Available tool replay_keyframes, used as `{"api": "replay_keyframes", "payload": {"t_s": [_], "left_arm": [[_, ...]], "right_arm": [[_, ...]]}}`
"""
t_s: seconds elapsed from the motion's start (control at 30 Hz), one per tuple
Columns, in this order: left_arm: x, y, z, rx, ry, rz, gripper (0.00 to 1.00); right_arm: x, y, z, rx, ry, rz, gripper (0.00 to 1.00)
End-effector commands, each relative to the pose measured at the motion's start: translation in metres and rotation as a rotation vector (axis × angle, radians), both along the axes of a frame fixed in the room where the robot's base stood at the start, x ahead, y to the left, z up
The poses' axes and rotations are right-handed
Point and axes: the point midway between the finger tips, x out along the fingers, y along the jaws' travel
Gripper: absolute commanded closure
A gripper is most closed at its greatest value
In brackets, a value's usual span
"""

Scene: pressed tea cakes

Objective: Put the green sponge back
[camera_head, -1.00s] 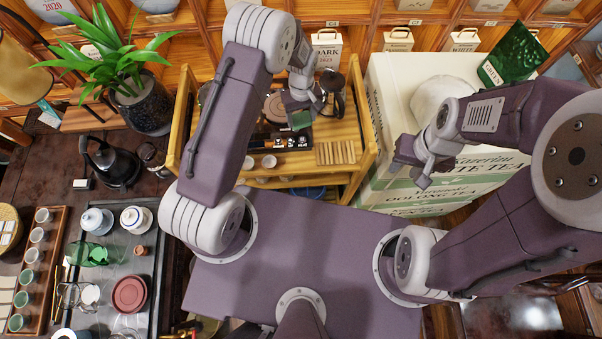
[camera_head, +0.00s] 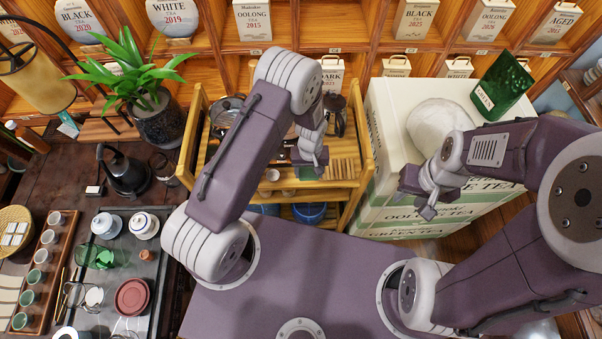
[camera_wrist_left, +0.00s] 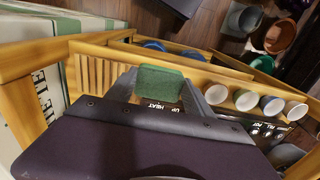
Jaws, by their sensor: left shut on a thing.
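The green sponge (camera_wrist_left: 160,83) is between the fingers of my left gripper (camera_wrist_left: 162,92) in the left wrist view. In the head view, my left gripper (camera_head: 308,166) is shut on it over the front of the wooden cart (camera_head: 364,160), and the sponge (camera_head: 306,173) shows partly below the fingers. From these views I cannot tell whether the sponge touches the cart. My right gripper (camera_head: 418,198) is empty, its fingers apart, in front of the stacked tea boxes.
A slatted wooden piece (camera_head: 343,168) lies beside the sponge on the cart. Several small cups (camera_wrist_left: 272,105) line the cart's edge. Blue bowls (camera_head: 309,212) sit on its lower level. The tea boxes (camera_head: 390,145) stand right of the cart, and a black kettle (camera_head: 126,175) stands left.

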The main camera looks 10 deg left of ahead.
Motion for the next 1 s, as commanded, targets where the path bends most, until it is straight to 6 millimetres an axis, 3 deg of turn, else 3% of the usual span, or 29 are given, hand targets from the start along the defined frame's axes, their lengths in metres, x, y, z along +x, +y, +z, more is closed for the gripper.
{"api": "replay_keyframes", "payload": {"t_s": [0.1,0.2,0.37,0.6,0.93,0.97,1.0], "left_arm": [[0.006,0.022,-0.012,0.0,0.002,0.003,0.77],[0.009,0.029,-0.018,0.0,0.0,0.0,0.77],[0.009,0.031,-0.024,0.001,0.001,-0.001,0.77],[0.01,0.03,-0.058,0.0,0.001,-0.001,0.77],[0.01,0.03,-0.064,0.0,0.0,-0.001,0.77],[0.01,0.03,-0.063,0.0,0.0,-0.001,0.37],[0.01,0.03,-0.062,0.0,0.0,-0.001,0.26]], "right_arm": [[0.0,0.0,0.008,0.0,0.0,0.0,0.64],[0.0,0.0,0.009,0.0,0.0,0.0,0.64],[0.0,0.0,0.011,0.0,0.0,0.0,0.64],[0.0,0.0,0.021,0.0,0.0,0.0,0.64],[0.0,0.0,0.015,0.0,0.0,0.0,0.64],[0.0,0.0,0.015,0.0,0.0,0.0,0.64],[0.0,0.0,0.016,0.0,0.0,0.0,0.64]]}}
